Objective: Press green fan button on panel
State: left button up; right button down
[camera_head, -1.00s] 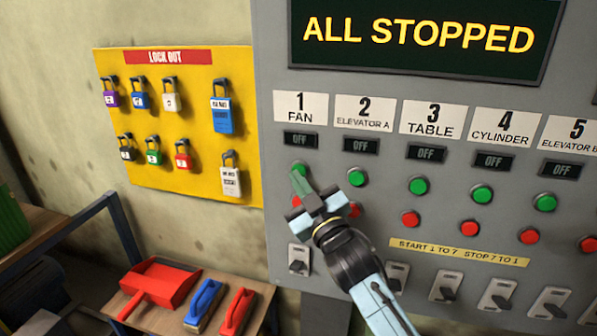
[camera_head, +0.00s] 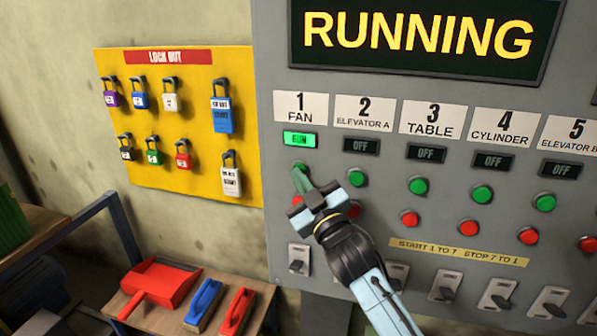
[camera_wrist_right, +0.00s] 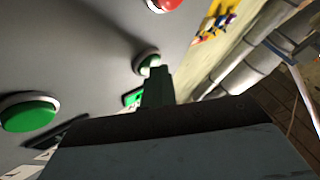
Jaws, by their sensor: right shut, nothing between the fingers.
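The grey panel (camera_head: 385,200) has a row of green buttons above a row of red ones. The green fan button (camera_head: 299,168) is under the "1 FAN" label, mostly covered by my right gripper's fingertips. My right gripper (camera_head: 301,182) is shut and empty, its tips at the button. In the right wrist view the fingers (camera_wrist_right: 157,88) reach the button (camera_wrist_right: 148,60) and seem to touch it. The fan indicator (camera_head: 299,139) is lit green and reads "RUN". The large display (camera_head: 418,38) reads "RUNNING". My left gripper is out of view.
The elevator A green button (camera_head: 357,178) is close on the right, and a red button (camera_head: 298,201) is partly hidden below. Switches (camera_head: 299,260) line the panel's lower part. A yellow lockout board (camera_head: 190,160) hangs left; a shelf below holds a red dustpan (camera_head: 158,285) and brushes.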

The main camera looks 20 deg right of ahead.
dwell(0.3)
jog(key=shift+s+a, duration=0.45)
jog(key=shift+s, duration=0.3)
jog(key=shift+f+p, duration=0.1)
jog(key=shift+p, duration=0.2)
jog(key=s+a, duration=0.1)
jog(key=s, duration=0.1)
jog(key=s+a+p, duration=0.1)
jog(key=s, duration=0.1)
jog(key=shift+a, duration=0.4)
